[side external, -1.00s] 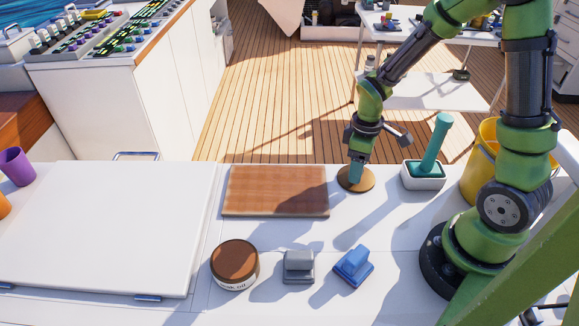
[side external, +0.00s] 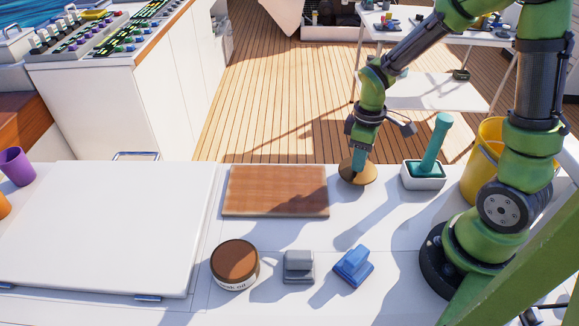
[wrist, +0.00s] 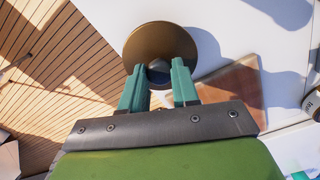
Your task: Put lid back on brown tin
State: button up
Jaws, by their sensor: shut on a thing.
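The round brown lid (side external: 346,177) is at my gripper (side external: 357,172), right of the wooden board. My gripper is shut on the lid's dark knob, and the lid appears slightly above the white surface. In the wrist view the lid (wrist: 150,38) spreads out beyond the two teal fingers of my gripper (wrist: 159,75), with the knob between them. The brown tin (side external: 235,264) stands upright at the front, left of my gripper. It has a pale label with partly readable lettering and a brown round top. In the wrist view a small part of the tin (wrist: 309,103) shows at the right edge.
A wooden board (side external: 276,190) lies between the lid and the white hatch panel (side external: 105,225). A grey block (side external: 299,267) and a blue block (side external: 353,267) sit right of the tin. A white dish (side external: 423,177) with a teal-handled tool and a yellow bucket (side external: 484,165) stand right.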

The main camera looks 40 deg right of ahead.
jog(key=r, duration=0.4)
jog(key=a+r, duration=0.1)
jog(key=r, duration=0.2)
jog(key=w+a+r+n, duration=0.1)
jog(key=a+n, duration=1.7)
jog(key=a, duration=1.7)
jog(key=shift+w+f, duration=0.15)
jog(key=shift+f, duration=2.85)
jog(key=shift+f, duration=0.15)
jog(key=o, duration=1.6)
jog(key=shift+r, duration=3.5)
